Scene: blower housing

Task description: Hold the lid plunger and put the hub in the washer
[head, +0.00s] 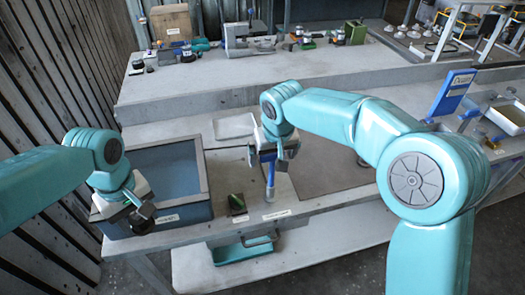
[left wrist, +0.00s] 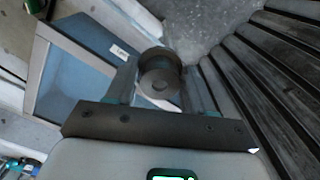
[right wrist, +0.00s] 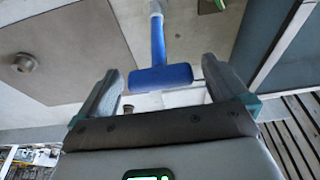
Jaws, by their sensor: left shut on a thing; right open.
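My left gripper (head: 143,217) is shut on a dark, round, flanged hub (left wrist: 160,78), held by the near left corner of the blue washer basin (head: 205,170). The basin has a grey rim and a blue interior, and also shows in the left wrist view (left wrist: 75,78). The lid plunger (head: 268,170) has a blue T-shaped handle and a pale lower end, and stands near the table's front edge. My right gripper (head: 272,150) is open above it. In the right wrist view, the blue handle (right wrist: 160,78) lies between the spread fingers, with gaps at both sides.
A green item (head: 236,202) on a dark block sits between basin and plunger. A small white tray (head: 233,127) lies behind. A round grey part (right wrist: 22,62) is on the brown mat. A blue stand (head: 453,92) rises at right. A green bin (head: 245,252) sits below the table.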

